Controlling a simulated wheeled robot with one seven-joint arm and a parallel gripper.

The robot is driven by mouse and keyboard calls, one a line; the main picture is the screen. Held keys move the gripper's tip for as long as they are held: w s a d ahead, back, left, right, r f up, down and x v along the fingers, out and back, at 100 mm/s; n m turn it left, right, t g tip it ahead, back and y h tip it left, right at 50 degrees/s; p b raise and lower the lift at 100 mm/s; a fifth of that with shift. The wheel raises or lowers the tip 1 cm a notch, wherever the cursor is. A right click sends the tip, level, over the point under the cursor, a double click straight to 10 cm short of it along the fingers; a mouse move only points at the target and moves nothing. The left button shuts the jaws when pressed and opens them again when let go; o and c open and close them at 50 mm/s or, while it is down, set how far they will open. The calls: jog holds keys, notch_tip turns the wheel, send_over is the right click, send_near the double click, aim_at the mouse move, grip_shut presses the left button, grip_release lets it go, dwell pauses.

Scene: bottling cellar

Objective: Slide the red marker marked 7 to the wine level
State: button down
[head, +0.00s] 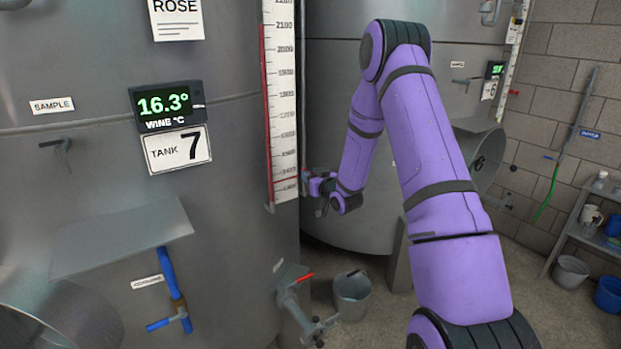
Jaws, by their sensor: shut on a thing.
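Tank 7 (230,230) carries an upright white level scale (283,100) on its right side. A red wine column runs up the scale's left edge (267,120), its top near the 2100 mark. A thin red line crosses the scale near its foot, far below the column's top. My gripper (306,183) is at the scale's right edge, level with that line. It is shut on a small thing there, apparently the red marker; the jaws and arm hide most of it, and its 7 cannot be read.
A shelf (588,222) stands at the right. A second tank (330,110) with its own scale is behind my arm.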

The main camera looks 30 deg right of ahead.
notch_tip(320, 180, up, 45)
jog(key=shift+f, duration=0.2)
jog(key=c, duration=0.9)
grip_release()
jog(key=shift+o, duration=0.2)
jog(key=s, duration=1.1)
jog(key=shift+d, duration=0.2)
